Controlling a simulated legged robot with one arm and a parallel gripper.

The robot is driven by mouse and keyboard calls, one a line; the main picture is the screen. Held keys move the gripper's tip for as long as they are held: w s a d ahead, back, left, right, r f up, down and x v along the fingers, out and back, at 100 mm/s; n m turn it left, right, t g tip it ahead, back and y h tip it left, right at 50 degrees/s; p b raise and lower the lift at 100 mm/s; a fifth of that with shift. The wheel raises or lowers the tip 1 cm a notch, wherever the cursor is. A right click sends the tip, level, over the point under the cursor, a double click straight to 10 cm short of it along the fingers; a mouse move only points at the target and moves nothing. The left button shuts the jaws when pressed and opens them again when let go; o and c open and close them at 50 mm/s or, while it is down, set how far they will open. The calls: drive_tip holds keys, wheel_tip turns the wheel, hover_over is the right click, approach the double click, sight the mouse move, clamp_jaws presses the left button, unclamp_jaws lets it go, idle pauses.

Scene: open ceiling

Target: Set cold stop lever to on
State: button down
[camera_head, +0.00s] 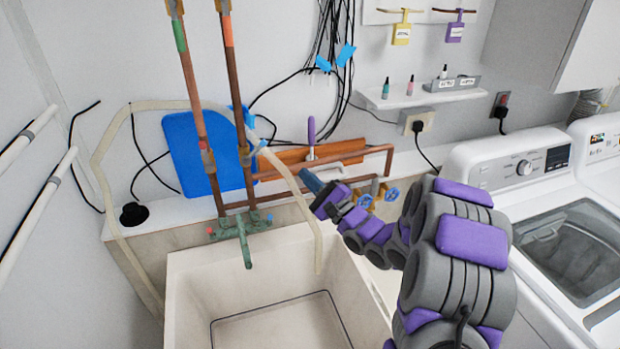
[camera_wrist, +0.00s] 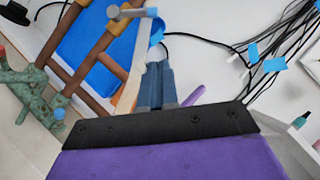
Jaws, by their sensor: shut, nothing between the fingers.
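Two copper pipes run down the wall behind the sink. The right pipe (camera_head: 232,75) has a brass valve fitting (camera_head: 245,156) with blue parts near it, which look like the cold stop lever (camera_head: 250,118). In the wrist view a grey lever with a blue tip (camera_wrist: 130,13) lies crosswise at the top. I cannot tell its on or off position. My gripper (camera_head: 312,181) is shut and empty, right of the pipes and above the sink's back edge. Its blue-grey fingers (camera_wrist: 156,85) are together, apart from the lever in the picture.
A green tap (camera_head: 240,228) stands over the white sink (camera_head: 200,262). A pale hose (camera_head: 300,190) hangs between the pipes and my gripper. A blue board (camera_head: 180,150) leans behind. A washer (camera_head: 495,160) stands right.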

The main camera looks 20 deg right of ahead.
sight(254, 152)
drive_tip(key=w+a+r+b, duration=0.2)
drive_tip(key=w+a+r, duration=0.3)
drive_tip(key=w+a, duration=0.1)
drive_tip(key=shift+w+a+b, duration=0.3)
drive_tip(key=shift+w+b, duration=0.05)
drive_tip(key=shift+d+r+p, duration=0.1)
drive_tip(key=shift+r+p, duration=0.05)
drive_tip(key=shift+p, duration=0.25)
drive_tip(key=shift+r+n+g+p, duration=0.1)
drive_tip(key=shift+n+g+p, duration=0.2)
drive_tip(key=shift+n+p, duration=0.15)
